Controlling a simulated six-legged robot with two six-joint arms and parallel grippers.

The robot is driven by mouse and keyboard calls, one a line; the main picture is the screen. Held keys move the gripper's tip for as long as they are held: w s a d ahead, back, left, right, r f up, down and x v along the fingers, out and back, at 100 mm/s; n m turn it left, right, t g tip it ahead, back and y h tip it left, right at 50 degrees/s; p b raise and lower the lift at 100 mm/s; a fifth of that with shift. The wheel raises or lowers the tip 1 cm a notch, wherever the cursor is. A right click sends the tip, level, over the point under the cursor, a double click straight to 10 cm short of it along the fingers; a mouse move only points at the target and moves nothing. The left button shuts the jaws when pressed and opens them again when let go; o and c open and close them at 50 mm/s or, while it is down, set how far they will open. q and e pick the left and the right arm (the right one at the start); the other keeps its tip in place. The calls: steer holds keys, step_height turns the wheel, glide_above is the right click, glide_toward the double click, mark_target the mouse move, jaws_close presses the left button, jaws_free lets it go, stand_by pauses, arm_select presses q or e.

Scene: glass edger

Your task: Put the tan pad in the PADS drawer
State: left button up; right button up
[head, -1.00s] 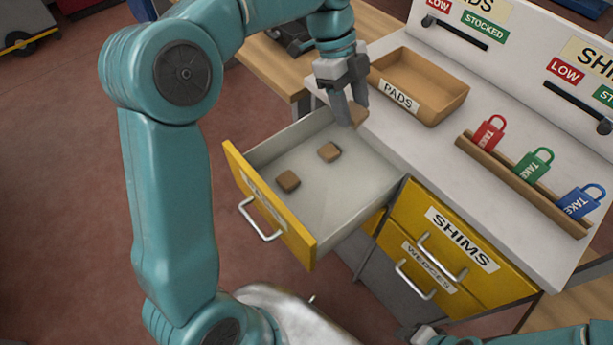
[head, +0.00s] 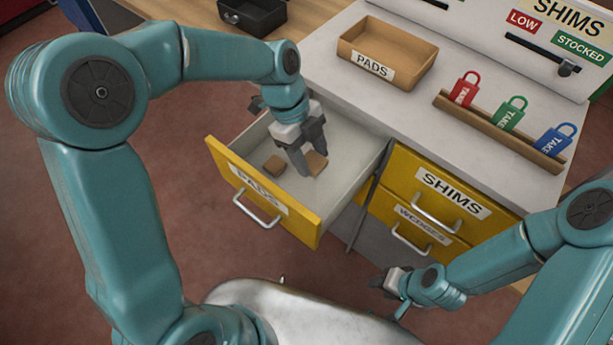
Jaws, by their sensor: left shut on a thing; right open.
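The PADS drawer (head: 222,153) is pulled open, with a yellow front and a pale grey inside. My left gripper (head: 310,168) points down inside it, shut on a tan pad (head: 317,162). The held pad is low over the drawer floor; I cannot tell whether it touches. Another tan pad (head: 274,165) lies on the drawer floor to the left. A further pad seen there earlier is not visible now, probably hidden by my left gripper. My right gripper (head: 382,287) is open and empty, in front of the cabinet.
A tan tray labelled PADS (head: 345,48) stands on the worktop, and looks empty. A rack (head: 480,125) holds red, green and blue TAKE tags. The SHIMS drawer (head: 405,176) and WEDGES drawer (head: 390,208) are shut. A dark box (head: 250,14) stands at the back.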

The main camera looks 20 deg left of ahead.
arm_select(q)
glide_above(313, 196)
steer(key=f, duration=0.5)
steer(key=a+f, duration=0.1)
steer(key=f, duration=0.2)
steer(key=shift+w+f, duration=0.2)
steer(key=shift+w, duration=0.1)
step_height(313, 196, down, 5)
steer(key=shift+a+f+p, duration=0.1)
steer(key=shift+p, duration=0.35)
steer(key=shift+f+b, duration=0.2)
steer(key=shift+b, duration=0.1)
steer(key=o, duration=1)
steer(key=shift+r, duration=0.1)
